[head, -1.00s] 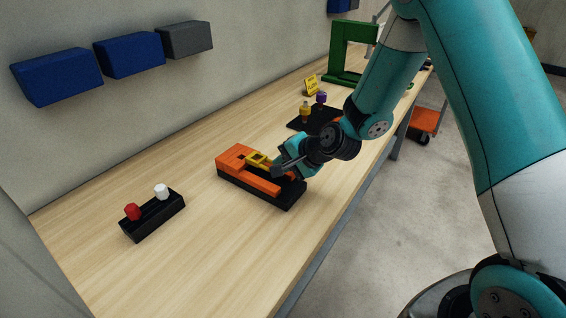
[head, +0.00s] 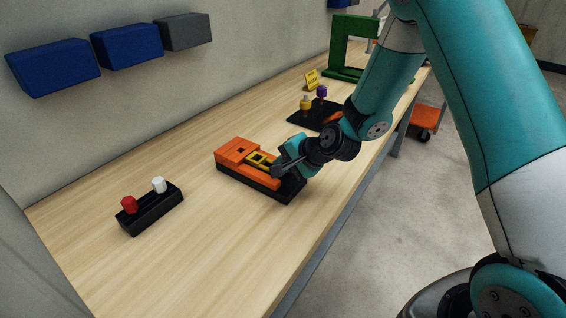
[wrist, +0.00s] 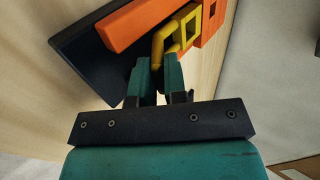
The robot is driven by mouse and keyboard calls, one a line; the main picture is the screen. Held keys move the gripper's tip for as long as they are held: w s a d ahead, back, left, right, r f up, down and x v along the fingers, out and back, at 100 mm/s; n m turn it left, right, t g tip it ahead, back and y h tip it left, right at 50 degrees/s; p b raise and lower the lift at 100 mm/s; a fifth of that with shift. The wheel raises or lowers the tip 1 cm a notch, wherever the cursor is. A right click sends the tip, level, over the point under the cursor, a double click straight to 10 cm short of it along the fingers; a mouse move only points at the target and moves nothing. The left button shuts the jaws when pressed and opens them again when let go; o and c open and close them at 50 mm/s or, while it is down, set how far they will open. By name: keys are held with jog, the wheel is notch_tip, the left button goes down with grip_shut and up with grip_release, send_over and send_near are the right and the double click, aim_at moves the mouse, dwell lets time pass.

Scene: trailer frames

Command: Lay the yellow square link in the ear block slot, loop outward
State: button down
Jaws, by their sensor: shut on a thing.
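The yellow square link (head: 258,159) is at the orange ear block (head: 232,150), which sits on a black base (head: 235,185). The wrist view shows the link's square part (wrist: 181,29) beside the orange block (wrist: 128,22), with its loop toward my gripper. My gripper (head: 277,170) is shut on the loop end of the link, and its teal fingers (wrist: 158,78) show in the wrist view. The link looks roughly level with the block. I cannot tell whether it rests on the slot floor. My fingers hide part of the loop.
A black holder (head: 152,208) with a red and a white peg stands at the left front. A dark mat (head: 312,117) with yellow and purple pegs lies behind. A green frame (head: 345,48) stands farther back. Blue bins (head: 127,46) hang on the wall.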

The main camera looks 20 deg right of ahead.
jog(key=shift+f+b, duration=0.55)
jog(key=shift+f, duration=0.2)
jog(key=c, duration=1.1)
grip_release()
jog(key=b+v, duration=0.2)
jog(key=v, duration=1.5)
jog(key=shift+s, duration=0.2)
jog(key=shift+r, duration=0.1)
jog(key=s+a+r+n+g, duration=0.3)
jog(key=s+a+n, duration=0.3)
jog(key=s+n, duration=0.3)
jog(key=s+a+r+n+g+h, duration=0.1)
jog(key=s+a+r+n+g, duration=0.1)
jog(key=s+a+n+g, duration=0.3)
jog(key=s+a+n, duration=0.1)
jog(key=s+n, duration=0.3)
jog(key=s, duration=0.2)
jog(key=shift+a+r+h, duration=0.2)
jog(key=shift+r+h, duration=0.1)
jog(key=shift+r, duration=0.1)
